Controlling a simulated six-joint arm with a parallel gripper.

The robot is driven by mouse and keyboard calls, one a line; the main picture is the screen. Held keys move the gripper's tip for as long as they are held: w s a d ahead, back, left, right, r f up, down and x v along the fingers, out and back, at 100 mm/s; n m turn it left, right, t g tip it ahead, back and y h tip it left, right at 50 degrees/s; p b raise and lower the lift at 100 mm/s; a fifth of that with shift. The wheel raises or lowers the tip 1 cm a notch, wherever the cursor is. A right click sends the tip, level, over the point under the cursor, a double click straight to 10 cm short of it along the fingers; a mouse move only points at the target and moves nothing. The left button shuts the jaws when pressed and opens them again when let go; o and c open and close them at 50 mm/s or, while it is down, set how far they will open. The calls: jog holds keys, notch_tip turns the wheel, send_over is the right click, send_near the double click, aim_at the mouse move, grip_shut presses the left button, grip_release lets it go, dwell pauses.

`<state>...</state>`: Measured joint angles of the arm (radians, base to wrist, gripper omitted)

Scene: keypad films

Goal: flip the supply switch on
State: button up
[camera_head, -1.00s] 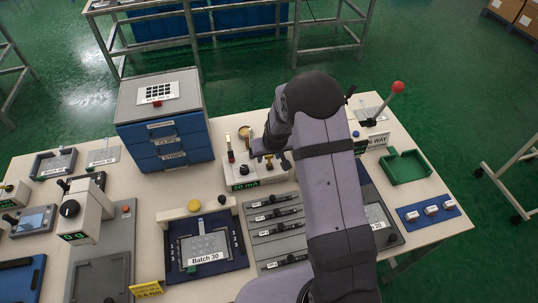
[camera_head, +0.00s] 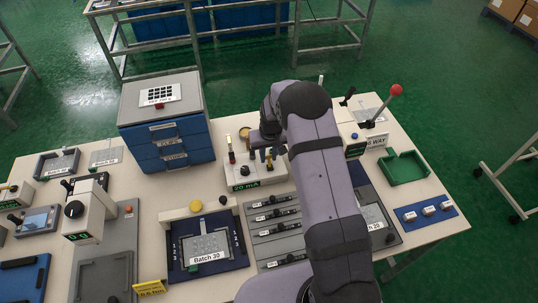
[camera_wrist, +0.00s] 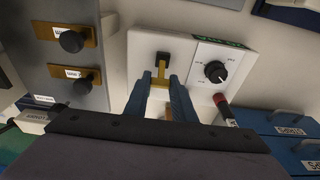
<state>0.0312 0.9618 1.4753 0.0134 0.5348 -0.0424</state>
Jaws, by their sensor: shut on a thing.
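A white supply box (camera_head: 236,171) with a green 20 mA readout stands in the middle of the table. It also shows in the wrist view (camera_wrist: 143,48). Its switch (camera_wrist: 161,63) has a brass-coloured lever and a black end. My gripper (camera_wrist: 160,84) has its two blue fingers on either side of the lever, shut on it. In the head view my gripper (camera_head: 265,155) is over the right part of the box, and it and the arm partly hide the switch. I cannot tell the switch's on or off position.
A black dial (camera_wrist: 215,71) and a red-handled plug (camera_wrist: 222,103) sit beside the switch on the box. Blue drawers (camera_head: 172,145) stand to the left. A grey slider panel (camera_head: 276,228) lies in front. A red-knobbed lever (camera_head: 396,91) stands to the right.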

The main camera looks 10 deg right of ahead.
aim_at(269, 158)
jog(key=shift+w+g, duration=0.1)
jog(key=shift+g, duration=0.2)
jog(key=o, duration=1.1)
jog(key=shift+c, duration=0.2)
jog(key=shift+s+r+b, duration=0.15)
jog(key=shift+r+b, duration=0.35)
jog(key=shift+r, duration=0.7)
jog(key=shift+s+r+b, duration=0.2)
jog(key=shift+r+b, duration=0.35)
jog(key=shift+r, duration=0.65)
jog(key=shift+s+r+b, duration=0.15)
jog(key=shift+r+b, duration=0.35)
jog(key=shift+r, duration=0.7)
